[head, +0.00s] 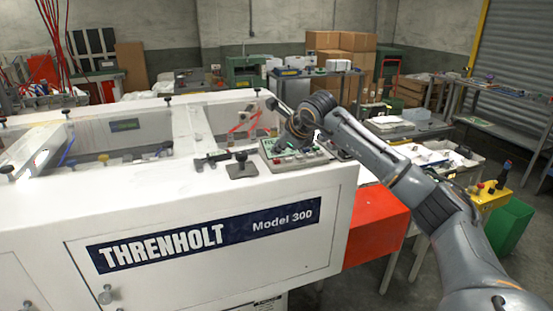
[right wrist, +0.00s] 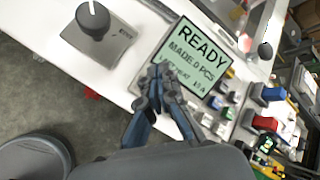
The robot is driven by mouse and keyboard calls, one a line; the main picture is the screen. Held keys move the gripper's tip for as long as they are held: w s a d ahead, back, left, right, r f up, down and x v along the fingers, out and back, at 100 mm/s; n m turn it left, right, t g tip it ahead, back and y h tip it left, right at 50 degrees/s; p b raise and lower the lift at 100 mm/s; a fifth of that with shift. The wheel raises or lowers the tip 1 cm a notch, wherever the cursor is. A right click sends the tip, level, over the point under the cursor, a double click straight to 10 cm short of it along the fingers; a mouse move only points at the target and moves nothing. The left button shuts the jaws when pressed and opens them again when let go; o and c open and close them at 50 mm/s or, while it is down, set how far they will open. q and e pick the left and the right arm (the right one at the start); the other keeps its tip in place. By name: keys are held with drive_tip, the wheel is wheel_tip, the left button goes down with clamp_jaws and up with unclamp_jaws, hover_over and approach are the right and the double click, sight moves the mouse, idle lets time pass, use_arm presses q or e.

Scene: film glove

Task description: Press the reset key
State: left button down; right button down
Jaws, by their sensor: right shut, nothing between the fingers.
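My right gripper (right wrist: 158,68) is shut and empty. In the right wrist view its fingertips are at the lower left edge of the green display (right wrist: 192,54), which reads "READY" and "MADE 0 PCS"; I cannot tell whether they touch it. Several small coloured keys (right wrist: 215,103) lie beside the display on the control panel (head: 318,160). Their labels are too small to read, so I cannot tell which is the reset key. In the head view the right gripper (head: 284,145) is over the panel and hides part of it. My left gripper is not in view.
The panel sits on the white Threnholt Model 300 machine (head: 200,205). A knob on a grey plate (head: 242,168) stands left of the panel, and it also shows in the right wrist view (right wrist: 93,20). A red block (head: 375,225) is at the machine's right end.

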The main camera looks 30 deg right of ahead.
sight(278, 160)
drive_tip(key=shift+r+p, duration=1.9)
drive_tip(key=shift+r, duration=0.65)
